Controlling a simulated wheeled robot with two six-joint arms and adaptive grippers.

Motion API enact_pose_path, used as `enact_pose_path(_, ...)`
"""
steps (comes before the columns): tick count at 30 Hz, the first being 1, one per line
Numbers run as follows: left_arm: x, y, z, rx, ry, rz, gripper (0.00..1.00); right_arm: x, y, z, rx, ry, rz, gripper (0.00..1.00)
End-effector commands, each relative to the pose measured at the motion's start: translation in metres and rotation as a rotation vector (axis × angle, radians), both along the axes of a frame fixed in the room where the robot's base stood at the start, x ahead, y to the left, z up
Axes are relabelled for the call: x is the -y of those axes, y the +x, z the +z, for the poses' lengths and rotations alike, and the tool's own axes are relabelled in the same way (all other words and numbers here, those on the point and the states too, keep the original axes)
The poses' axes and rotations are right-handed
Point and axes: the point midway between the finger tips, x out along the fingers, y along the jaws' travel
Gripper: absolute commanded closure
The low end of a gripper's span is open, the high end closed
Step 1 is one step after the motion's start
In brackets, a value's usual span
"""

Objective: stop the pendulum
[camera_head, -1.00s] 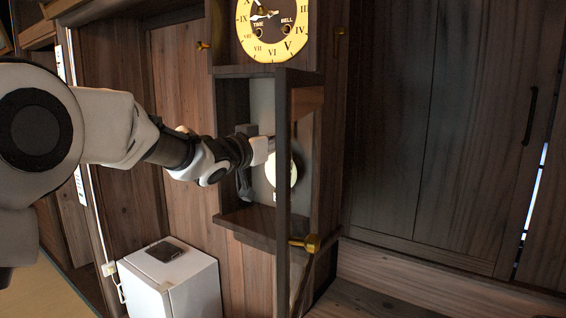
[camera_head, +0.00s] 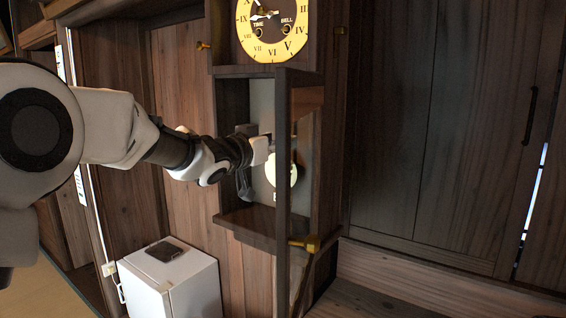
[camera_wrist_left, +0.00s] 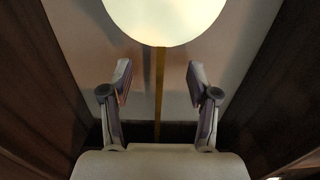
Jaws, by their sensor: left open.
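The pendulum's round pale disc (camera_head: 269,174) hangs inside the open lower case of the wall clock (camera_head: 216,130). A case post hides part of it in the head view. In the left wrist view the disc (camera_wrist_left: 163,18) is at the top, and its thin brass rod (camera_wrist_left: 159,95) runs down between the fingers. My left gripper (camera_wrist_left: 159,76) is open, a finger on each side of the rod with gaps on both sides. In the head view my left gripper (camera_head: 266,142) reaches into the case just above the disc. My right gripper is out of view.
The yellow clock dial (camera_head: 272,32) is above the case. A white box (camera_head: 170,280) stands below left. Dark wooden doors (camera_head: 430,130) are at right.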

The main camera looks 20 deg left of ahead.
Motion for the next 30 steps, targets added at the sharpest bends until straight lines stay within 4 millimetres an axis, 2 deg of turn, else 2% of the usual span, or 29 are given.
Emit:
enact_pose_path(10, -0.002, -0.005, 0.0, 0.001, 0.0, 0.001, 0.38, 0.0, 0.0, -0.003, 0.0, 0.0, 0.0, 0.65)
enact_pose_path(30, -0.024, -0.065, 0.0, 0.002, -0.002, 0.001, 0.38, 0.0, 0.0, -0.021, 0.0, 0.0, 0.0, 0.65)
